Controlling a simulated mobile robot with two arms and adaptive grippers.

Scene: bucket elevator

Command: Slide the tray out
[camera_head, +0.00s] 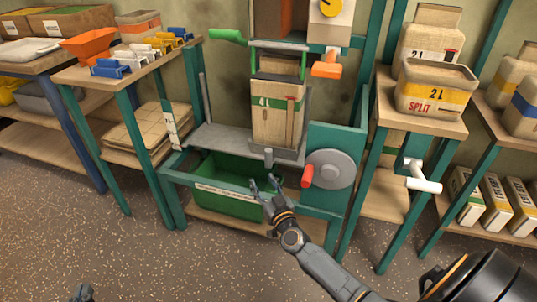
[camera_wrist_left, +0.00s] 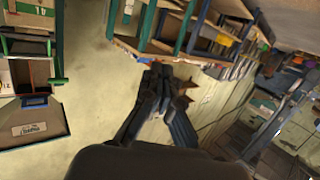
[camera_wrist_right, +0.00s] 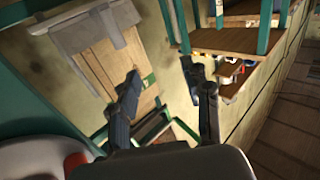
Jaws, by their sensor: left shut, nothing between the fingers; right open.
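A grey tray-like plate (camera_head: 215,140) spans the teal frame under a 4L container (camera_head: 278,115), with a short grey knob (camera_head: 268,155) at its front. A green bin (camera_head: 222,180) with a pale label strip sits below it. I cannot tell for certain which of these is the tray. My right gripper (camera_head: 264,184) is open and empty in front of the bin, just below the knob; no contact is visible. It also shows open in the right wrist view (camera_wrist_right: 160,74). My left gripper (camera_head: 82,292) is shut and empty, low at the bottom left, far from the frame.
A grey wheel (camera_head: 330,169) with an orange handle (camera_head: 307,176) stands right of the bin. A table (camera_head: 118,75) with coloured scoops is on the left. A stand with a 2L SPLIT container (camera_head: 435,90) is on the right. The speckled floor (camera_head: 150,255) in front is clear.

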